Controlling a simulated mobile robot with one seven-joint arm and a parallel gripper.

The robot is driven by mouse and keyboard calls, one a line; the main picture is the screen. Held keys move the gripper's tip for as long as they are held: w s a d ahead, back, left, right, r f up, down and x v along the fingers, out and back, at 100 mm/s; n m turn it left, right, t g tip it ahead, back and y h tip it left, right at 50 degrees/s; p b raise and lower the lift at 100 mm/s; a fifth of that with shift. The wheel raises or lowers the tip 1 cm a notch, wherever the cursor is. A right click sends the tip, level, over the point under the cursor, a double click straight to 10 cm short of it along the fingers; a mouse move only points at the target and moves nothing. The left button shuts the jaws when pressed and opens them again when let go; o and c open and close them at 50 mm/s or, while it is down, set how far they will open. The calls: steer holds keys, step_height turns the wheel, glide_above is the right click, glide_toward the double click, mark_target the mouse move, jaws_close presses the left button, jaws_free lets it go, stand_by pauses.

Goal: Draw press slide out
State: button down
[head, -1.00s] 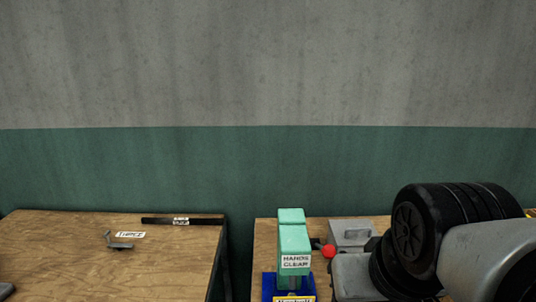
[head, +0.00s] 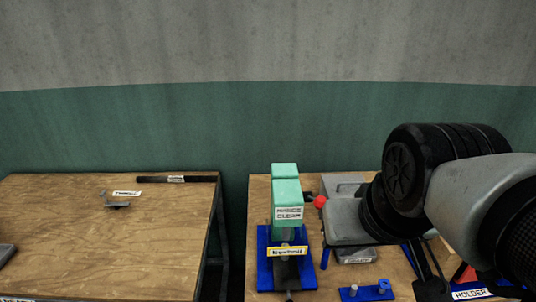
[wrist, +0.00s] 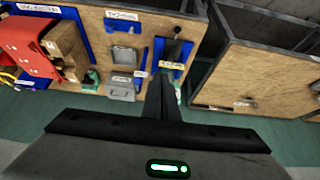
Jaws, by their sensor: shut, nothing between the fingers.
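The press (head: 287,192) stands on the right-hand bench with a light green head labelled HANDS CLEAR, a blue base (head: 265,272) and a red ball (head: 320,202) beside it. Its dark slide (head: 287,270) lies in the base below a yellow label, with a small metal knob (head: 289,296) at the near end. The slide also shows in the wrist view (wrist: 177,33).
A grey box (head: 355,256) and a small blue fixture (head: 367,291) lie right of the press. The left bench (head: 150,240) is mostly clear, and a gap separates the benches.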

stand_by(0.4)
steer(key=c, duration=2.1)
jaws_free()
steer(key=shift+w+f, duration=0.1)
steer(key=shift+f, duration=0.05)
steer(key=o, duration=0.5)
steer(key=w+a+f+g+b, duration=0.1)
steer(key=w+f+b, duration=0.1)
steer(key=f+b, duration=0.1)
steer(key=w+a+f+g+b, duration=0.1)
steer(key=w+f+b, duration=0.1)
steer(key=f, duration=0.1)
steer(key=w+a+f+g+b, duration=0.1)
steer(key=w+f+b, duration=0.1)
steer(key=w+b, duration=0.1)
steer(key=shift+a+f+b, duration=0.35)
steer(key=shift+f, duration=0.05)
steer(key=shift+c, duration=0.2)
steer(key=g+h+b, duration=0.2)
steer(key=g+b, duration=0.1)
steer(key=b, duration=0.3)
glide_toward(288, 297)
steer(key=f+b, duration=0.1)
steer(key=f, duration=0.1)
steer(key=d+f+b, duration=0.1)
steer(key=f, duration=0.2)
steer(key=f+b, duration=0.1)
steer(key=f, duration=0.2)
steer(key=shift+s+d, duration=0.15)
steer(key=shift+d, duration=0.15)
